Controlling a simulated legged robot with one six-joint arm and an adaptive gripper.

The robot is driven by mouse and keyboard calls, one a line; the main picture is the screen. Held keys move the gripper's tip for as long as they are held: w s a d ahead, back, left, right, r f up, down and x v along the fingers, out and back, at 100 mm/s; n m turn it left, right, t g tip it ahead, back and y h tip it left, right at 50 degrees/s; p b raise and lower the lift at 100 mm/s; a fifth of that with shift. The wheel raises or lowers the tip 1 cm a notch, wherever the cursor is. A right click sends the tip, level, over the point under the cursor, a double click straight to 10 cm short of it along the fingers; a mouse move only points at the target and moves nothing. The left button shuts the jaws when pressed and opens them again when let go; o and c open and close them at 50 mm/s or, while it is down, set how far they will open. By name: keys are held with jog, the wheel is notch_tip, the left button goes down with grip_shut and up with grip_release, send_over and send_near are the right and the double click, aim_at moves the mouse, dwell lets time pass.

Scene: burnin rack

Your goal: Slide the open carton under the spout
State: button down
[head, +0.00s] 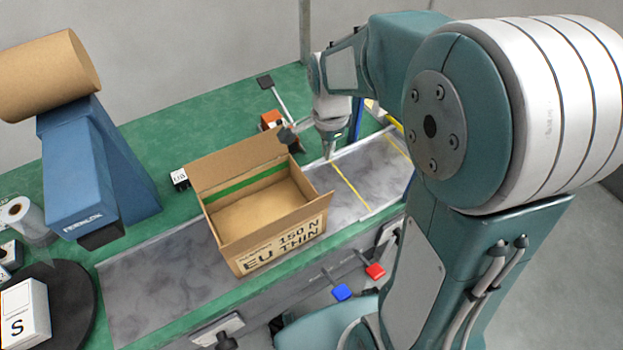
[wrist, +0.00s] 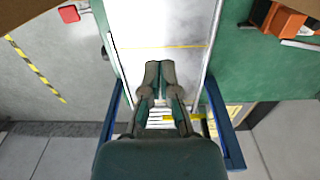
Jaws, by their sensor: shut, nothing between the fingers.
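The open carton (head: 278,248) stands upright on the grey marbled strip in the head view, flaps spread, with a green band along its inside wall. The blue dispenser (head: 75,180) stands to its left, bearing a brown paper roll. Its dark spout (head: 101,235) hangs low on the near side, with bare strip between it and the carton. My gripper (head: 328,156) is shut and empty above the strip, right of the carton and apart from it. The wrist view shows its closed fingers (wrist: 160,64) over the strip by a yellow line.
The strip (head: 150,290) is bare left of the carton. Red (head: 375,271) and blue (head: 341,292) knobs stick out along the front edge. An orange device (head: 270,119) stands behind the carton. A black turntable (head: 75,300) holds a white box (head: 25,312) at the lower left.

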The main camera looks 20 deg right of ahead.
jog(key=f, duration=1)
jog(key=shift+d+f, duration=0.3)
jog(key=a, duration=0.3)
jog(key=shift+s+r, duration=0.25)
jog(key=shift+s, duration=0.15)
jog(key=shift+s+a, duration=0.15)
jog(key=shift+a, duration=0.25)
jog(key=s+a, duration=0.2)
jog(key=a, duration=0.6)
jog(key=s+a, duration=0.3)
jog(key=a, duration=0.6)
jog(key=s+a, duration=0.2)
jog(key=a, duration=0.6)
jog(key=shift+s+a, duration=0.15)
jog(key=shift+a, duration=0.1)
jog(key=shift+d, duration=0.1)
